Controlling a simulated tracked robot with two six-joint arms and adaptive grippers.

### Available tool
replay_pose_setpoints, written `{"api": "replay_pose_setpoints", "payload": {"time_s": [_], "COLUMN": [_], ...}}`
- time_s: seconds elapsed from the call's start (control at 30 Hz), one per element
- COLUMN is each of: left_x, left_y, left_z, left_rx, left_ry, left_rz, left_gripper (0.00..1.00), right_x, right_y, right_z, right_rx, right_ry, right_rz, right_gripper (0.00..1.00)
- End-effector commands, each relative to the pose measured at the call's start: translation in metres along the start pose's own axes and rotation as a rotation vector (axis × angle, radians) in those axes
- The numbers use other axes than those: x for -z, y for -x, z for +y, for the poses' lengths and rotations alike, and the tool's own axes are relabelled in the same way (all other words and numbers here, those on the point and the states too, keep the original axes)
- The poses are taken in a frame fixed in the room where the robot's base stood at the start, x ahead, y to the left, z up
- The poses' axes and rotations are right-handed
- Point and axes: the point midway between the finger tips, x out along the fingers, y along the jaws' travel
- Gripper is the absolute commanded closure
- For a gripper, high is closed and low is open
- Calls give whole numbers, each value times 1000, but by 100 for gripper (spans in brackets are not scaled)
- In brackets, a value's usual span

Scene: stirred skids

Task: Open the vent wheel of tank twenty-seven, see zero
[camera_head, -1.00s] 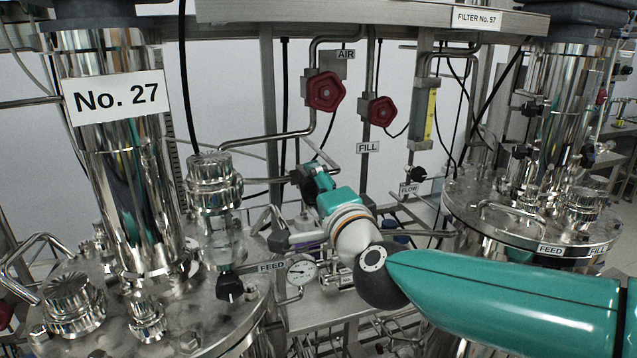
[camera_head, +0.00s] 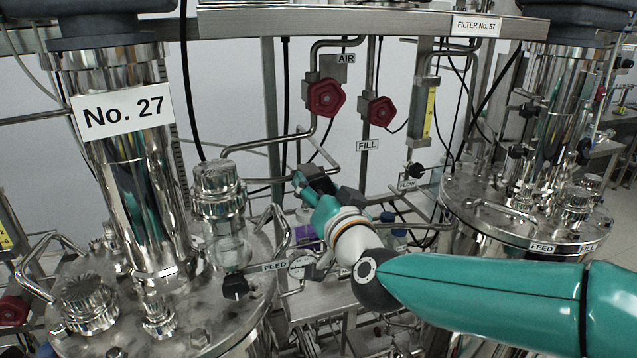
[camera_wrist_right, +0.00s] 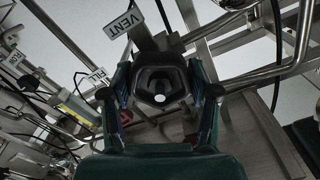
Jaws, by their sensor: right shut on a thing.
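Tank twenty-seven (camera_head: 140,200) stands at the left of the head view, a shiny column with a "No. 27" plate (camera_head: 124,111). My right gripper (camera_head: 320,182) is beyond its lid, at the end of my teal arm. My left gripper is not in view.
Red wheels for air (camera_head: 325,97) and fill (camera_head: 380,111) hang on pipes behind my gripper. A filter vessel (camera_head: 540,215) stands at the right. Bent pipes and frame posts crowd the space around my wrist.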

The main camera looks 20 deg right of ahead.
Motion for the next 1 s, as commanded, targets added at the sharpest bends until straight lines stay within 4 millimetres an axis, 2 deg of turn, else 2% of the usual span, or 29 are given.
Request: {"api": "replay_pose_setpoints", "payload": {"time_s": [0.03,0.4,0.93,0.97,1.0], "left_x": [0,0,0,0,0], "left_y": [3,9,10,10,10], "left_z": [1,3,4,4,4], "left_rx": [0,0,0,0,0], "left_ry": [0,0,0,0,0], "left_rz": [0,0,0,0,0], "left_gripper": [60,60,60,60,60], "right_x": [-7,-9,-9,-9,-9], "right_y": [0,0,0,0,0], "right_z": [1,2,3,3,2], "right_rx": [-3,-2,-2,-2,-2], "right_ry": [35,213,242,242,241], "right_rz": [-19,-22,-22,-22,-21], "right_gripper": [74,74,74,38,31]}}
